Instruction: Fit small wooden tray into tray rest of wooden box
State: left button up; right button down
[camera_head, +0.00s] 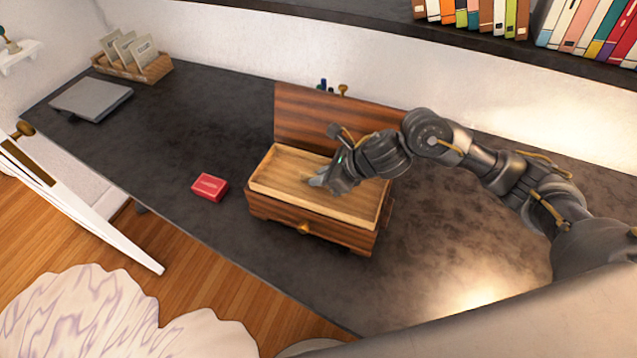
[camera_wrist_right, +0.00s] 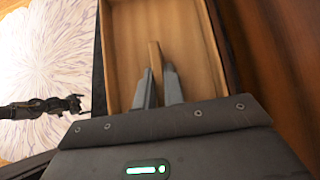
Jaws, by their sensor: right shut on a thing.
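The wooden box (camera_head: 345,235) stands on the dark desk, its lid (camera_head: 310,118) raised at the back and a brass knob on its front. The small light-wood tray (camera_head: 285,172) lies at the box's open top. Its rim looks slightly above the box's edge, and I cannot tell whether it is fully seated. My right gripper (camera_head: 318,181) reaches down into the tray. In the right wrist view its fingers (camera_wrist_right: 158,80) are shut on the tray's narrow wooden divider (camera_wrist_right: 155,54). My left gripper (camera_wrist_right: 78,102) appears dark at the left of that view, apart from the box; its jaws are unclear.
A small red box (camera_head: 210,187) lies left of the wooden box. A closed grey laptop (camera_head: 91,100) and a wooden card holder (camera_head: 156,69) are at the far left. A bookshelf (camera_head: 560,62) hangs above. The desk between laptop and red box is clear.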

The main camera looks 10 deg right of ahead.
jog(key=f+b, duration=0.1)
jog(key=w+f, duration=0.1)
jog(key=f, duration=0.1)
jog(key=f+b, duration=0.1)
jog(key=f, duration=0.1)
jog(key=shift+w+d+f+b, duration=0.1)
jog(key=shift+w+d+b, duration=0.1)
jog(key=shift+w+b, duration=0.1)
jog(key=shift+s, duration=0.1)
jog(key=shift+s+r, duration=0.15)
jog(key=shift+r, duration=0.05)
jog(key=c, duration=1.8)
grip_release()
pick_arm(q)
jog(key=w+f, duration=0.1)
jog(key=f, duration=0.1)
jog(key=shift+w+f, duration=0.35)
jog(key=shift+f, duration=0.05)
pick_arm(e)
jog(key=o, duration=0.3)
pick_arm(q)
jog(key=shift+f+b, duration=0.45)
jog(key=shift+f, duration=0.1)
pick_arm(e)
jog(key=v, duration=1.2)
pick_arm(q)
jog(key=shift+w, duration=0.1)
